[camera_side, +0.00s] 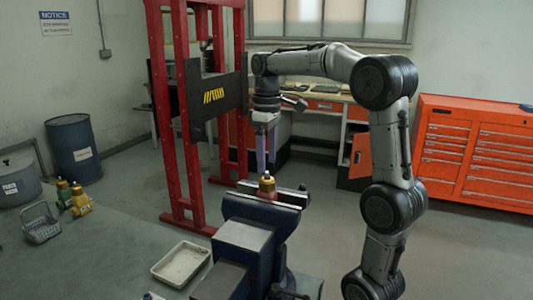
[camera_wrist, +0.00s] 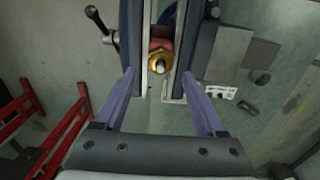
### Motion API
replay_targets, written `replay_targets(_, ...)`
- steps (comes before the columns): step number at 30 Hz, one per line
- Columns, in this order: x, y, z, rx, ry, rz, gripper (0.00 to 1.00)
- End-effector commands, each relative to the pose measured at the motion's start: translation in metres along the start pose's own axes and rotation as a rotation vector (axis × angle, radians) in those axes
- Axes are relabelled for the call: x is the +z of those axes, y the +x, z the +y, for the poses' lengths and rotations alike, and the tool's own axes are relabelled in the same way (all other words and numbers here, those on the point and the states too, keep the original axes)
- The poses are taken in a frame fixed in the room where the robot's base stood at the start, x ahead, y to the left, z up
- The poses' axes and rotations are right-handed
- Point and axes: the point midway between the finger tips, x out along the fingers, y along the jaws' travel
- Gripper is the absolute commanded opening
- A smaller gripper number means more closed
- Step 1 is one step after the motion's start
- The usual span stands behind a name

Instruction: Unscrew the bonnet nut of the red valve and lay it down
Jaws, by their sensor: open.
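The red valve (camera_wrist: 160,43) is clamped upright between the jaws of the blue vise (camera_side: 243,237). Its brass bonnet nut (camera_wrist: 160,62) sits around the stem, which points up toward the wrist camera. In the side view the brass nut (camera_side: 267,178) shows just above the vise jaws. My gripper (camera_side: 265,167) points down above the valve, open and empty. In the wrist view the two fingers of my gripper (camera_wrist: 159,76) stand apart, left and right of the nut and short of it in the picture. No contact with the nut shows.
A shallow pale tray (camera_side: 181,264) lies on the bench left of the vise, apparently empty. A wire basket (camera_side: 41,226) and a yellow valve (camera_side: 81,203) stand farther left. The vise handle (camera_wrist: 98,22) sticks out beside the jaws. The bench between basket and tray is clear.

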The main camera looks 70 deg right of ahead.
Motion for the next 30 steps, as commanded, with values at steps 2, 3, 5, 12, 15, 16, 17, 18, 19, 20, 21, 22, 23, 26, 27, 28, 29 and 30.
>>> replay_targets(2,0.001,0.007,-0.001,-0.001,0.000,-0.002,0.72)
replay_targets(3,0.001,0.011,-0.001,-0.001,0.000,-0.001,0.72)
replay_targets(5,0.001,0.017,-0.001,-0.002,0.000,-0.003,0.72)
replay_targets(12,0.000,0.038,-0.001,-0.001,-0.001,-0.001,0.72)
replay_targets(15,0.000,0.046,-0.001,-0.001,-0.001,-0.002,0.72)
replay_targets(16,0.000,0.047,-0.001,-0.001,-0.001,-0.001,0.72)
replay_targets(17,0.000,0.049,-0.001,0.000,-0.001,0.000,0.72)
replay_targets(18,0.000,0.051,-0.001,0.000,-0.001,0.000,0.72)
replay_targets(19,0.000,0.053,-0.001,0.000,-0.001,-0.001,0.72)
replay_targets(20,0.000,0.054,-0.001,0.000,-0.001,-0.001,0.72)
replay_targets(21,0.000,0.055,-0.001,0.000,-0.001,0.000,0.72)
replay_targets(22,0.000,0.056,-0.001,0.000,-0.001,0.000,0.72)
replay_targets(23,0.000,0.057,-0.001,0.000,-0.001,0.000,0.72)
replay_targets(26,0.000,0.058,-0.001,0.000,-0.001,0.000,0.72)
replay_targets(27,0.000,0.058,-0.001,0.000,-0.001,0.000,0.72)
replay_targets(28,0.000,0.058,-0.001,0.000,-0.001,0.000,0.72)
replay_targets(29,0.000,0.058,-0.001,0.000,-0.001,0.000,0.72)
replay_targets(30,0.000,0.058,-0.001,0.000,-0.001,0.000,0.72)
